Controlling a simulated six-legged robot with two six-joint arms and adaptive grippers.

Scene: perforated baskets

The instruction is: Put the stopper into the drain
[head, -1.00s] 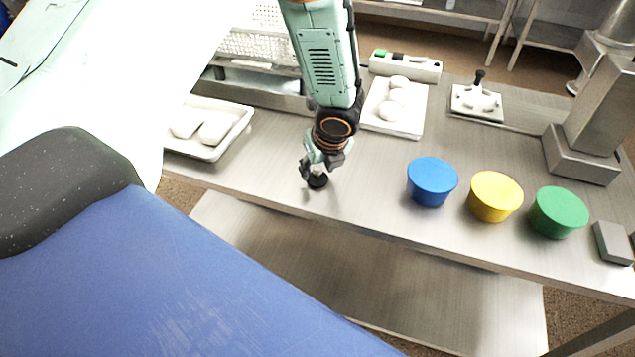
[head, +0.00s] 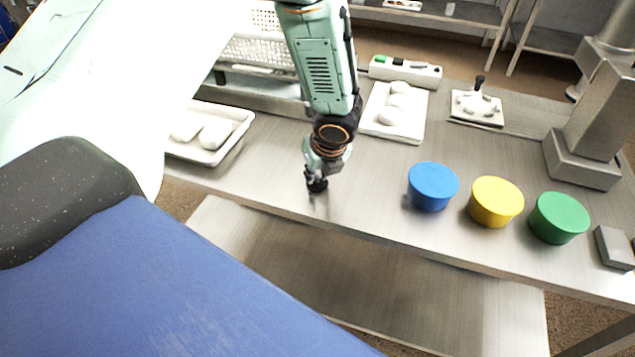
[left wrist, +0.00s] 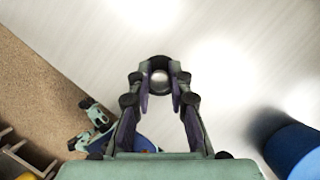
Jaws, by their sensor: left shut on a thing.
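My left gripper (head: 316,178) is low over the steel table near its front edge. It is shut on the stopper (head: 317,186), a small black round piece with a metallic middle. In the left wrist view the stopper (left wrist: 160,62) shows as a dark ring with a shiny knob between the fingertips of my left gripper (left wrist: 160,85). The stopper is at or just above the tabletop; I cannot tell whether it touches. I cannot make out the drain; it may be hidden under the stopper. My right gripper does not show clearly in either view.
Blue (head: 433,187), yellow (head: 495,202) and green (head: 559,218) round tubs stand to the right. A white tray (head: 243,125) is at the left, a white board (head: 402,132) behind, and a joystick plate (head: 477,108) farther right. The table's front edge is close.

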